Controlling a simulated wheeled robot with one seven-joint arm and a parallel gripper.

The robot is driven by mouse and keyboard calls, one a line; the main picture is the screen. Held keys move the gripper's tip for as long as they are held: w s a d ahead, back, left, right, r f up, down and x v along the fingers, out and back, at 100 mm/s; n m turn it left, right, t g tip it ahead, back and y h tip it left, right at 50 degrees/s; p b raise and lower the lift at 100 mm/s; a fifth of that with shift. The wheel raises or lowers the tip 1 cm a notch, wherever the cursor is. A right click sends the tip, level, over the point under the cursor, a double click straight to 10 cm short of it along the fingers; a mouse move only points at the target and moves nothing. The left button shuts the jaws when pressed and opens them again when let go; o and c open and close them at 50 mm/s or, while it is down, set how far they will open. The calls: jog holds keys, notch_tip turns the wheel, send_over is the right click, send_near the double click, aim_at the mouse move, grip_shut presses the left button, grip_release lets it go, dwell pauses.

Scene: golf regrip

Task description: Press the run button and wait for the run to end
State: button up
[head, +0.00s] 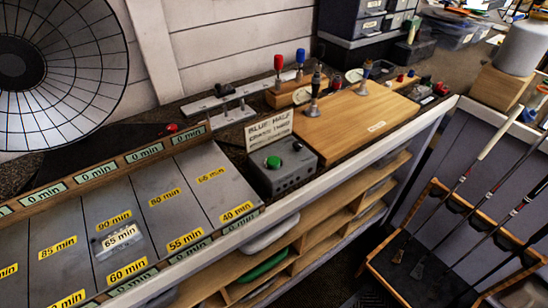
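The run button (273,162) is a round green button on top of a grey control box (283,178) in the middle of the bench. Nothing touches it, and I cannot tell whether it is pressed in. A card (269,130) behind the box reads "BLUE HALF", with a second line too small to read surely. A grey board (190,205) left of the box has lanes with yellow minute labels and green "0 min" tags along its edges. A small grey block (119,242) with a white "65 min" label lies in one lane. My gripper is not in view.
A wooden board (350,128) with upright tools stands right of the box. Red- and blue-handled tools (288,70) stand behind. A large round fan-like disc (55,65) is at upper left. A rack of golf clubs (400,240) stands at right. Shelves lie under the bench.

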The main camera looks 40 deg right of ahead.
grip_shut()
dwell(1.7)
